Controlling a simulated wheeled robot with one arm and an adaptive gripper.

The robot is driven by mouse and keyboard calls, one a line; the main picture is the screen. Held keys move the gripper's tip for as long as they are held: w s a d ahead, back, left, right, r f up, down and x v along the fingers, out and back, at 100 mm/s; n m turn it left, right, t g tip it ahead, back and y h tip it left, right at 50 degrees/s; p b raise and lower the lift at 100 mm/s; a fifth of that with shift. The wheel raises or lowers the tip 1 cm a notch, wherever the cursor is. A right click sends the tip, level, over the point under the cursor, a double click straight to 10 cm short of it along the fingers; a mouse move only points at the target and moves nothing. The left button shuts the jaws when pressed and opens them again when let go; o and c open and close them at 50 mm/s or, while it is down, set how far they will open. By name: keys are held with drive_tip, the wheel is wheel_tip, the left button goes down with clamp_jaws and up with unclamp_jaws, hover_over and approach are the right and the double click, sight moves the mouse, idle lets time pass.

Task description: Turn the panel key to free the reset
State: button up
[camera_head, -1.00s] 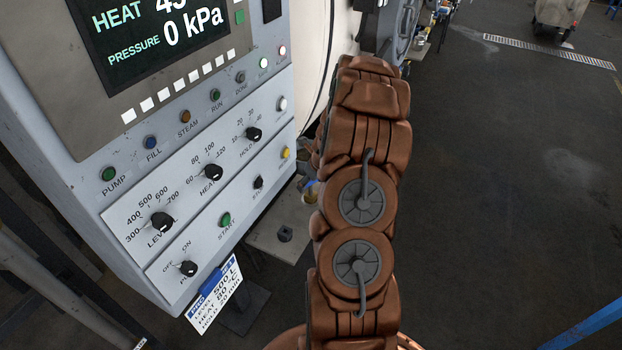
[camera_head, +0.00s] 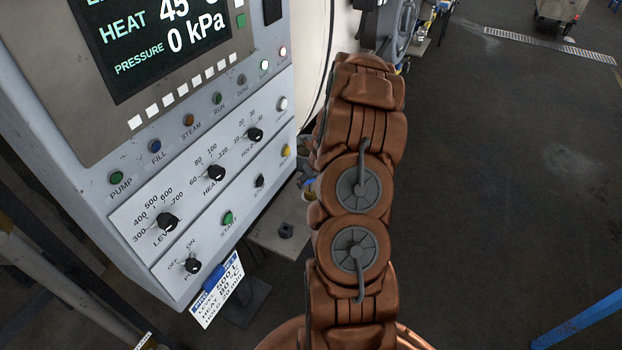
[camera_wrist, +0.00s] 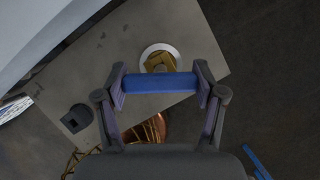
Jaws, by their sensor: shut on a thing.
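My gripper (camera_wrist: 160,90) is shut on a blue bar (camera_wrist: 158,96), which spans between its two fingers. Behind the bar in the wrist view is a brass-coloured fitting (camera_wrist: 160,62) on a white disc. The frames do not show whether the bar is joined to it. A bit of blue (camera_head: 308,183) shows beside my arm in the head view. The grey control panel (camera_head: 150,205) fills the left of the head view. An OFF/ON switch (camera_head: 193,266) is at its lower left. I cannot tell which part is the panel key or the reset. My arm hides the gripper in the head view.
A grey plate (camera_wrist: 115,65) bearing a small black block (camera_wrist: 76,118) lies below the gripper. A printed card (camera_head: 217,293) hangs under the panel.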

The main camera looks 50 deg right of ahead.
drive_tip(key=shift+r+m+p, duration=0.1)
drive_tip(key=shift+m+p, duration=0.3)
drive_tip(key=shift+p, duration=0.4)
